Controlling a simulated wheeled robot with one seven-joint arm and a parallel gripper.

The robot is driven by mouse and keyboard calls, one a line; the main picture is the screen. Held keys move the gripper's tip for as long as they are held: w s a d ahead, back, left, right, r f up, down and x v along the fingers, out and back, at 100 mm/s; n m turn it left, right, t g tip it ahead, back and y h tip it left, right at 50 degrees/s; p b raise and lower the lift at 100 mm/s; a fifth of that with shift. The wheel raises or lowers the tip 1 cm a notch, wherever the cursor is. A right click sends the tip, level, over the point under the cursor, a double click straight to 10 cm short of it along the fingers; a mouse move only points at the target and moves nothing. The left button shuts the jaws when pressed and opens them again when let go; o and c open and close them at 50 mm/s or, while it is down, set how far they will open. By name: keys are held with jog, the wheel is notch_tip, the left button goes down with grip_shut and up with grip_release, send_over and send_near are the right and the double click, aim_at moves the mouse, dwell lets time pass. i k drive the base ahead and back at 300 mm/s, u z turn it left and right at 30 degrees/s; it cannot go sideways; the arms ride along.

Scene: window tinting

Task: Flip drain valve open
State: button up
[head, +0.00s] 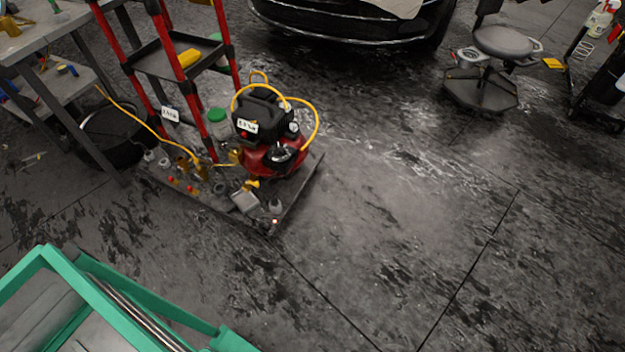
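A small red compressor (270,158) with a black top and a looping yellow hose stands on a low dark platform left of centre in the head view. A small yellow fitting (252,184) sits low at its front left. It may be the drain valve, but it is too small to tell, and I cannot make out whether it is open or shut. My gripper is not in view.
Small bottles and brass parts crowd the platform (292,205). A red-post shelf (196,110) and grey workbench (40,28) stand behind and left. A green frame (130,290) fills the lower left. A stool (500,42) stands back right. The floor at centre and right is clear.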

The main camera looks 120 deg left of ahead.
aim_at(256, 184)
jog(key=u, duration=3.9)
jog(key=i, duration=0.45)
jog(key=u, duration=0.1)
jog(key=k, duration=0.45)
jog(key=u, duration=0.2)
